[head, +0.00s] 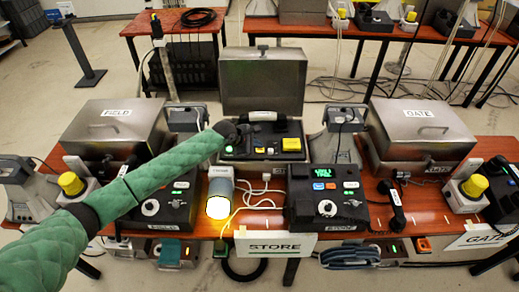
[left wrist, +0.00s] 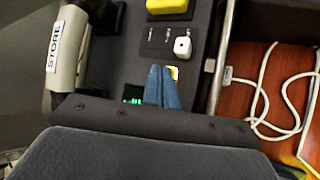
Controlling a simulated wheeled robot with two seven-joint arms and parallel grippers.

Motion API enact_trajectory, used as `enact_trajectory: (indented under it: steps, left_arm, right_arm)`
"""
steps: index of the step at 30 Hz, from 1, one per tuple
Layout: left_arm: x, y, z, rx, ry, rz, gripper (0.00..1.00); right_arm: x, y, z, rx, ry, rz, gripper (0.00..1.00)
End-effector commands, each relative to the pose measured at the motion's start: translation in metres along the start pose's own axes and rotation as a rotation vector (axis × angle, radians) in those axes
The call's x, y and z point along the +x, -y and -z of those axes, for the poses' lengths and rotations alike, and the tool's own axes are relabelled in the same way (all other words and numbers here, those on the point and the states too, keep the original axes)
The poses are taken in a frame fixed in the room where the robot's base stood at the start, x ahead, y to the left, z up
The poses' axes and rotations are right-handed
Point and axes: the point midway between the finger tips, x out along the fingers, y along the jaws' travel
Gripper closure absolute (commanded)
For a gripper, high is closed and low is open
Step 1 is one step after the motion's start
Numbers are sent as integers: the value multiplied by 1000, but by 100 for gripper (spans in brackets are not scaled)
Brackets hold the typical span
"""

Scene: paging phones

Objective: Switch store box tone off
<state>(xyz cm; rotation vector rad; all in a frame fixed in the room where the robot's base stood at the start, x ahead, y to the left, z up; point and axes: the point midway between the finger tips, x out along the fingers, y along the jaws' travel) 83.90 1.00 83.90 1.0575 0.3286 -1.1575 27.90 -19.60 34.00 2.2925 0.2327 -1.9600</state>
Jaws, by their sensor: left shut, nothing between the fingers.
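The store box (head: 262,85) stands open at the middle of the near table, its metal lid raised. Inside, in the left wrist view, lie a handset labelled STORE (left wrist: 54,48), a dark panel with a white knob (left wrist: 183,46), a yellow block (left wrist: 167,6), a small yellow patch (left wrist: 174,72) and a green-lit display (left wrist: 133,92). My left gripper (left wrist: 162,70) is shut and empty over the panel, its blue fingertips below the white knob and beside the small yellow patch. I cannot tell whether it touches the panel. My right gripper is not in view.
A STORE sign (head: 274,245) hangs at the table's front edge. A lit lamp (head: 218,207) and a black console with a green display (head: 326,196) stand before the box. The closed field box (head: 112,128) is left, the closed gate box (head: 420,130) right. White cables (left wrist: 290,90) lie beside the store box.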

Motion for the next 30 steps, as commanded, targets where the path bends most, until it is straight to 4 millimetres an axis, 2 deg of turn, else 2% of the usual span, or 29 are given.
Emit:
enact_trajectory:
  steps: [30]
  left_arm:
    - [6,5,5,0,0,0,100]
  right_arm:
    - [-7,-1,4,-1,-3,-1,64]
